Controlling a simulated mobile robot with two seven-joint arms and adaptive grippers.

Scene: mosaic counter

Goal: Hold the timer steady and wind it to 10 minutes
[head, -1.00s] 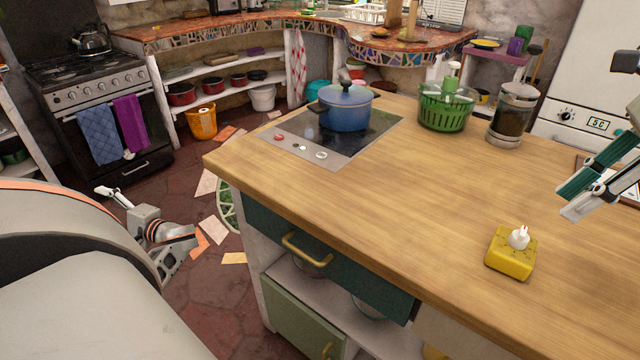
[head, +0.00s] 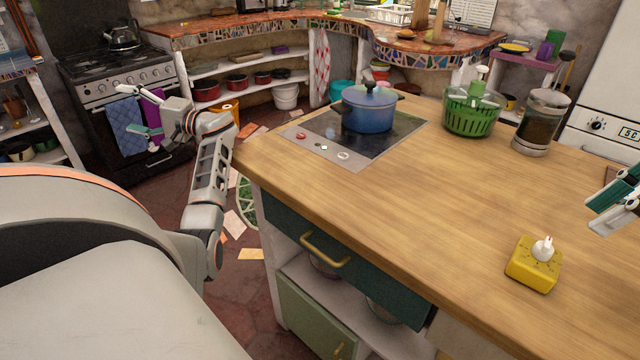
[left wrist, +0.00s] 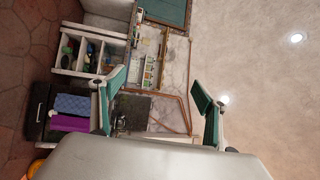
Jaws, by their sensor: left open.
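The yellow timer (head: 533,268) with a white knob (head: 543,249) on top sits on the wooden counter (head: 440,200) near its front edge, at the lower right of the head view. My left gripper (head: 148,116) is raised over the floor left of the counter, far from the timer. Its fingers are spread and empty, and they also show apart in the left wrist view (left wrist: 160,95). My right gripper (head: 612,200) is at the right edge of the head view, above the counter and apart from the timer. It is partly cut off by the frame.
A blue pot (head: 369,108) stands on the cooktop (head: 350,152). A green salad spinner (head: 472,108) and a glass jar (head: 541,122) stand at the counter's far side. The counter around the timer is clear. A stove (head: 100,90) stands at the back left.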

